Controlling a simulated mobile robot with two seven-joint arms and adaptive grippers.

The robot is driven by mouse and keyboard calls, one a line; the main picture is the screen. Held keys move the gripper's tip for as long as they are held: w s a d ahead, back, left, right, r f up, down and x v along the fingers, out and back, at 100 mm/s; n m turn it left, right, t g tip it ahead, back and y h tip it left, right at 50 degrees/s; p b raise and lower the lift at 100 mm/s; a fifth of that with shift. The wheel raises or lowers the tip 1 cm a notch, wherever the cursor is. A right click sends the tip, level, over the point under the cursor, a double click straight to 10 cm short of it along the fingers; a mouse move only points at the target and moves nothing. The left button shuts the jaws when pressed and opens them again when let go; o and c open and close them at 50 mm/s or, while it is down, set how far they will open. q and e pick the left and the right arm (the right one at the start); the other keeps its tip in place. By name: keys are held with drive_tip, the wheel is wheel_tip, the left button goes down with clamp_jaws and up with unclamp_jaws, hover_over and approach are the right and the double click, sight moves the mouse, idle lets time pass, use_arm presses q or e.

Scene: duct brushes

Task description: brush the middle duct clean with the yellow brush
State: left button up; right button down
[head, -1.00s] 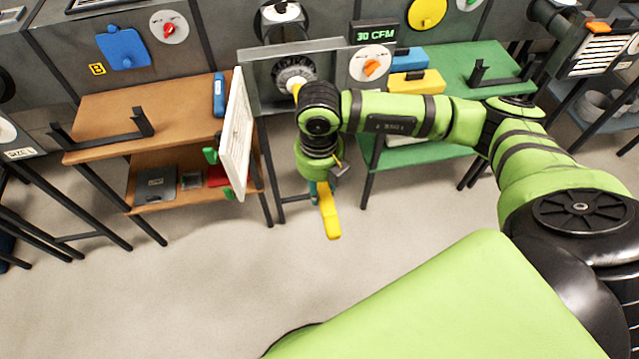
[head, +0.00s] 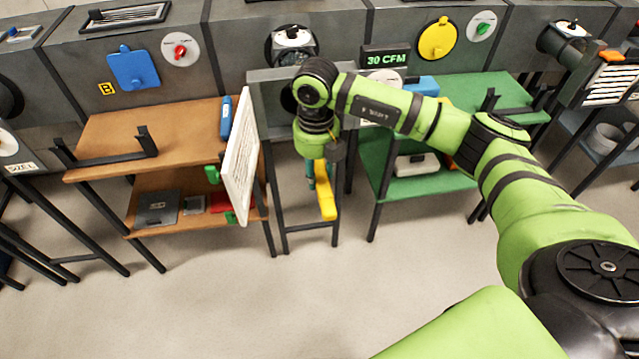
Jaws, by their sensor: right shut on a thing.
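The middle duct (head: 290,97) opens as a dark hole in a grey frame, largely hidden behind my right arm's wrist. Its white grille door (head: 240,158) stands swung open to the left. My right gripper (head: 317,176) hangs below the wrist in front of the duct stand. It is shut on a long yellow piece, which I take for the handle of the yellow brush (head: 326,196), pointing down and toward me. The brush's bristles cannot be made out. My left gripper is out of view.
A brown shelf (head: 105,135) stands left of the duct, with a blue object (head: 226,118) by the door. A green shelf (head: 450,183) stands to the right, holding a pale box (head: 416,165). A display reading 30 CFM (head: 384,57) sits above. The floor in front is clear.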

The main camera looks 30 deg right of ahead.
sight(326, 212)
drive_tip(key=shift+w+d+b, duration=0.3)
drive_tip(key=shift+w+b, duration=0.15)
drive_tip(key=shift+w, duration=0.6)
drive_tip(key=shift+w+d+b, duration=0.3)
drive_tip(key=shift+w+b, duration=0.15)
drive_tip(key=shift+w, duration=0.55)
drive_tip(key=shift+w+d+b, duration=0.3)
drive_tip(key=shift+w+b, duration=0.15)
drive_tip(key=shift+w, duration=0.6)
